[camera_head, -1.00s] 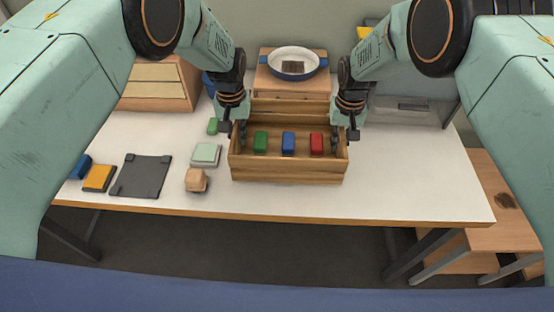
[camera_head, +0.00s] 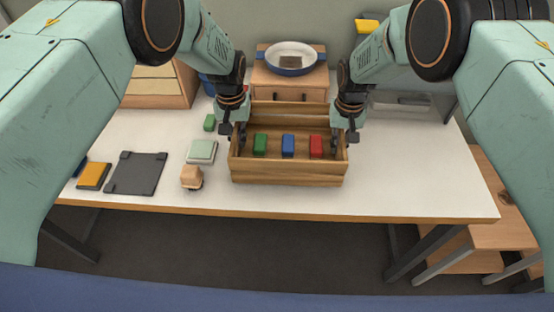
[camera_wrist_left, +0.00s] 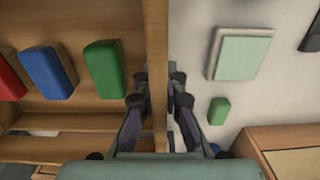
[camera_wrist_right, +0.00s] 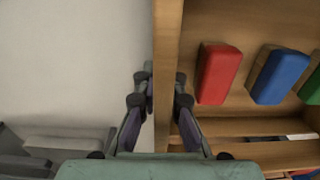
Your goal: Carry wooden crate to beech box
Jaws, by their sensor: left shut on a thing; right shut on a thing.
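The wooden crate (camera_head: 288,173) is in the middle of the head view, upright over the white table. It holds a green block (camera_head: 260,145), a blue block (camera_head: 288,146) and a red block (camera_head: 316,146). My left gripper (camera_head: 242,138) is shut on its left end wall, also seen in the left wrist view (camera_wrist_left: 159,88). My right gripper (camera_head: 338,138) is shut on its right end wall, also seen in the right wrist view (camera_wrist_right: 161,85). I cannot tell how far the crate's underside is from the tabletop. Several wooden boxes show; which is the beech box is unclear.
Behind the crate stands a wooden box (camera_head: 290,81) with a blue-rimmed dish (camera_head: 291,58). A drawered wooden box (camera_head: 160,85) is back left. Left lie a dark plate (camera_head: 137,173), a mint block (camera_head: 201,151) and a small wooden block (camera_head: 192,177). The table's right front is clear.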

